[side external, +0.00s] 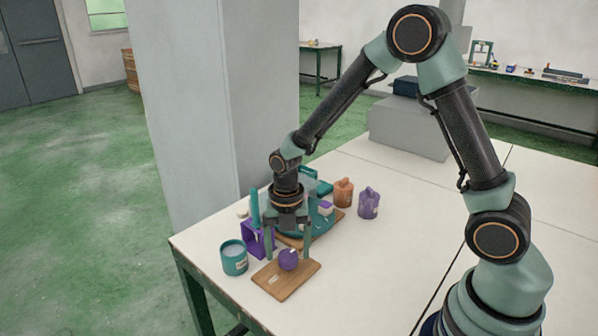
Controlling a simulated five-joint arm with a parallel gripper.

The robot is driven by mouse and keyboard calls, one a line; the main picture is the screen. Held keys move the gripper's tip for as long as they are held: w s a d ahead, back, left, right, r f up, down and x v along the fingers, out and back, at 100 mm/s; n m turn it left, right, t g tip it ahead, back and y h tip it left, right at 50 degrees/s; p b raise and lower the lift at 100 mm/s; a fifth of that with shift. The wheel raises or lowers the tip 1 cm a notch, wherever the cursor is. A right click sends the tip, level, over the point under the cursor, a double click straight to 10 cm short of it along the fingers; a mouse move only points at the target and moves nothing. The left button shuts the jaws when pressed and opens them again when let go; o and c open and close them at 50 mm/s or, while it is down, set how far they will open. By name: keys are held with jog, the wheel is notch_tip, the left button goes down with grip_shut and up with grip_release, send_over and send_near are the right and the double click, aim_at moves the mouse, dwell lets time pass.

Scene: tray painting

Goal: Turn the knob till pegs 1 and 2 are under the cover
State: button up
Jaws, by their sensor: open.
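A round purple knob (289,259) sits on a small wooden board (285,283) near the table's front edge. My gripper (287,250) points down with its fingers apart, one to each side of the knob in the picture, its tips near knob height. I cannot tell whether they are around the knob or behind it. A teal turntable (321,226) on a wooden base is partly hidden behind my gripper. A small purple-and-white block (326,208) shows on it. The pegs' numbers are too small to read. Teal parts, perhaps the cover, stand behind my wrist.
A teal cup (234,258) and a purple holder (252,240) with a teal upright piece stand left of my gripper. An orange container (343,192) and a purple container (369,203) stand behind right.

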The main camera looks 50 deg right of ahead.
jog(key=shift+f, duration=0.3)
grip_shut()
